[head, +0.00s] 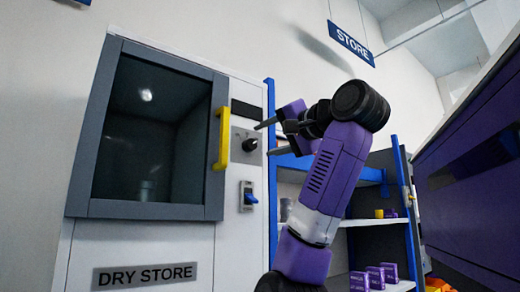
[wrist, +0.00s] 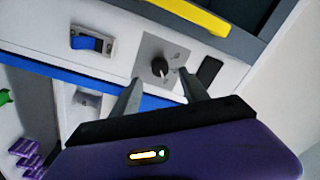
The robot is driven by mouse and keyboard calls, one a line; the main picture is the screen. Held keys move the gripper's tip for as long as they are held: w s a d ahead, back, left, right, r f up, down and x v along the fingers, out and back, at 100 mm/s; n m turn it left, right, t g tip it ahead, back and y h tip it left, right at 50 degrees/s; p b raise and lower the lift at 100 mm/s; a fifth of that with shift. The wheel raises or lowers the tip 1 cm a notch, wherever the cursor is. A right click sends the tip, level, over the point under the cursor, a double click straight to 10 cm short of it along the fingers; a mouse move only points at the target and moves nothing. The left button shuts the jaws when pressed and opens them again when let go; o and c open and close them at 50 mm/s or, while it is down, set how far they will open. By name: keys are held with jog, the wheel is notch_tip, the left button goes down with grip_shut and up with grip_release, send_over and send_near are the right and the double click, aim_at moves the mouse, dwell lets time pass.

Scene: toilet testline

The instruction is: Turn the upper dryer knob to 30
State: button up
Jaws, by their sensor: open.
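The dryer knob (head: 249,144) is a dark round knob on a square grey plate, on the white front of the dry store cabinet (head: 230,250). In the wrist view the knob (wrist: 160,67) shows a light pointer line towards the lower right; the small marks on its plate are too blurred to read. My gripper (head: 262,140) is open, just to the right of the knob in the head view. In the wrist view the fingertips of my gripper (wrist: 160,78) straddle the knob's line, apart from it, with nothing between them.
A blue switch (head: 250,196) sits below the knob. A yellow door handle (head: 223,138) stands out close to its left, beside the dark glass door (head: 150,130). A blue-framed shelf (head: 362,223) with purple boxes (head: 375,277) stands to the right. A purple unit (head: 470,170) fills the right edge.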

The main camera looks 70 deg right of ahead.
jog(key=shift+b+v, duration=0.4)
jog(key=shift+v, duration=0.4)
jog(key=shift+f, duration=0.1)
